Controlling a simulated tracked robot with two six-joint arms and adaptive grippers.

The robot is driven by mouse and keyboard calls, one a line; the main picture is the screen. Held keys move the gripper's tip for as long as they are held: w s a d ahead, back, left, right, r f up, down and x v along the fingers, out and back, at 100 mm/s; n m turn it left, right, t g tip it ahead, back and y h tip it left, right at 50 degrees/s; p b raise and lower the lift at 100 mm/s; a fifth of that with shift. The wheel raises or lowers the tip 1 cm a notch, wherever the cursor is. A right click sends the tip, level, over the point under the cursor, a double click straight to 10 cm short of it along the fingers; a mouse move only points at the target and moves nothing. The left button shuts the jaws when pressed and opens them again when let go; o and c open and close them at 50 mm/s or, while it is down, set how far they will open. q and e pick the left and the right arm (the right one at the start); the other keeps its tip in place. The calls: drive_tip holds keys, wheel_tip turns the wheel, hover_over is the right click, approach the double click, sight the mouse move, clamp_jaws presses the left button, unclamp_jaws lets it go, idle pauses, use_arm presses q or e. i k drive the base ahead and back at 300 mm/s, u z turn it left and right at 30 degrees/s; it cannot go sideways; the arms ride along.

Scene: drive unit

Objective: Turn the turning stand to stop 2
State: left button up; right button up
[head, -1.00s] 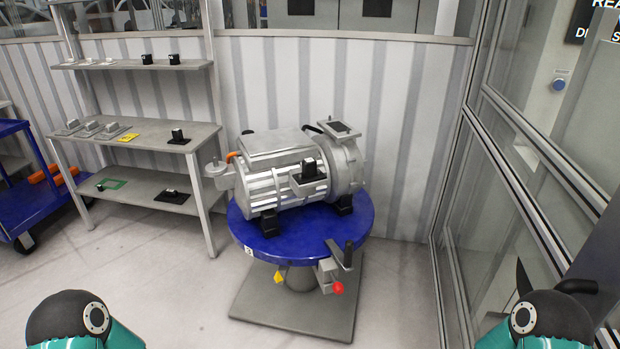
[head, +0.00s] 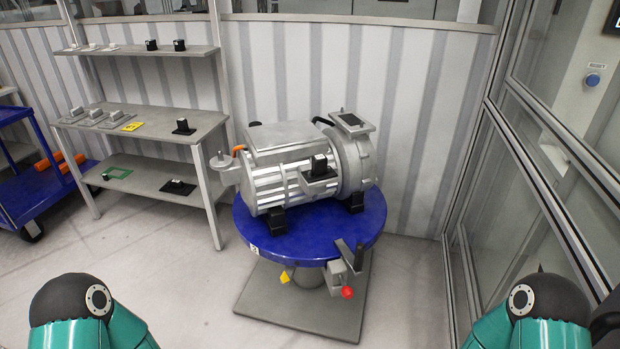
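The turning stand has a round blue top (head: 310,236) on a short post above a grey floor plate (head: 300,306). A silver motor-like drive unit (head: 275,178) sits on it on black feet. A small white label (head: 254,248) is on the front left rim; I cannot read its mark surely. At the front right rim are a dark upright handle (head: 359,256) and a red knob (head: 347,292). A yellow pointer (head: 285,277) shows under the top. My arms show only as teal and black links at the lower left and right; neither gripper is in view.
A grey shelf rack (head: 150,122) with small parts stands at the left, beside a blue cart (head: 28,196). A ribbed wall (head: 420,110) is behind the stand. A glass partition (head: 540,170) closes the right side. The floor before the stand is clear.

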sight(284, 218)
drive_tip(key=z, duration=0.25)
drive_tip(key=i, duration=1.2)
drive_tip(key=u, duration=0.3)
